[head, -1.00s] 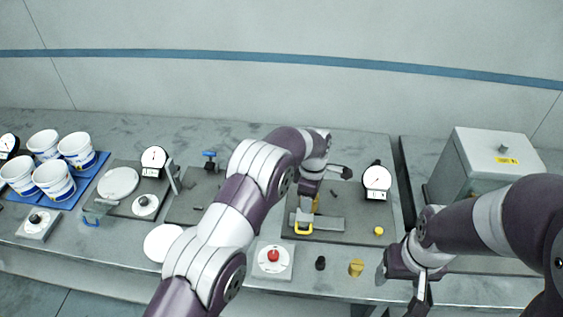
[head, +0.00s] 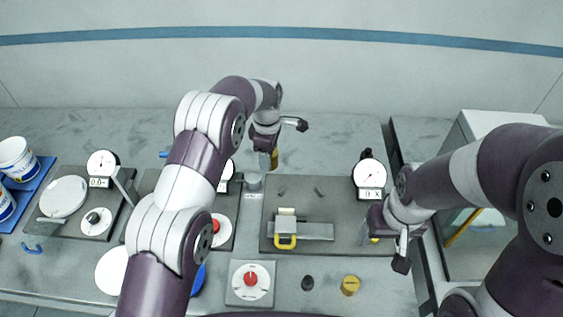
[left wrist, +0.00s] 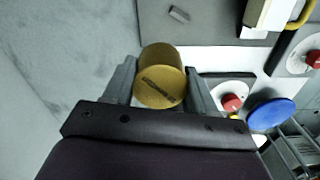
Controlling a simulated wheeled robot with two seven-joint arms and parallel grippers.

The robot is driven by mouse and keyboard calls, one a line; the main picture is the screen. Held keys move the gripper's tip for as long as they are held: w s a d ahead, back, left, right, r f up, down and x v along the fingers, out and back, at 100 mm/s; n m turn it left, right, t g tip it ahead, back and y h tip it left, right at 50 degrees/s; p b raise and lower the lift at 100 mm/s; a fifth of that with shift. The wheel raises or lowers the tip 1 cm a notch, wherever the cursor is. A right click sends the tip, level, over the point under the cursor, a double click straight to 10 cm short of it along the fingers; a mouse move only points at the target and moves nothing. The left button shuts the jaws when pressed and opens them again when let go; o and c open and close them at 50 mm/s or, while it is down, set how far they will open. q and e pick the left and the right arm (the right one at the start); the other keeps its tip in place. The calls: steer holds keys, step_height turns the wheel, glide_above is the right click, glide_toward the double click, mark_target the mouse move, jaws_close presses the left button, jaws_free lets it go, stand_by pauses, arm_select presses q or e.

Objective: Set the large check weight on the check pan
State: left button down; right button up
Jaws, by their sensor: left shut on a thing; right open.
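My left gripper (head: 266,150) is shut on a brass cylindrical weight (head: 274,159), held above the back of the bench. My right gripper (head: 402,252) is open at the right, near the dark board's edge. A smaller brass weight (head: 350,285) stands at the bench front.
A dark board (head: 330,215) carries a dial gauge (head: 369,175) and a yellow-handled slide (head: 286,240). A red-knobbed white plate (head: 250,280) and black knob (head: 307,283) are in front. A blue disc (head: 198,279) is partly behind my left arm. The back strip is mostly clear.

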mark_target(229, 173)
arm_select(q)
steer(key=shift+w+a+f+b, duration=0.2)
steer(key=shift+a+f+b, duration=0.1)
steer(key=shift+a+f, duration=0.3)
steer(key=shift+w+a+f+b, duration=0.15)
steer(key=shift+a+f+b, duration=0.1)
steer(key=shift+a+f, duration=0.35)
steer(key=shift+w+a+f+p, duration=0.15)
steer(key=shift+a, duration=0.45)
steer(key=shift+w+a+f+p, duration=0.15)
steer(key=shift+a, duration=0.45)
steer(key=shift+s+a+f, duration=0.1)
steer(key=shift+a, duration=0.05)
steer(key=f+p, duration=0.2)
steer(key=f, duration=0.1)
steer(key=shift+s+f, duration=0.1)
steer(key=shift+s, duration=0.1)
steer(key=shift+w+f, duration=0.2)
steer(key=shift+f, duration=0.2)
steer(key=shift+s+f+b, duration=0.15)
steer(key=shift+b, duration=0.15)
steer(key=shift+c, duration=1.7)
jaws_free()
arm_select(e)
steer(key=shift+w+f, duration=0.25)
steer(key=shift+f, duration=0.2)
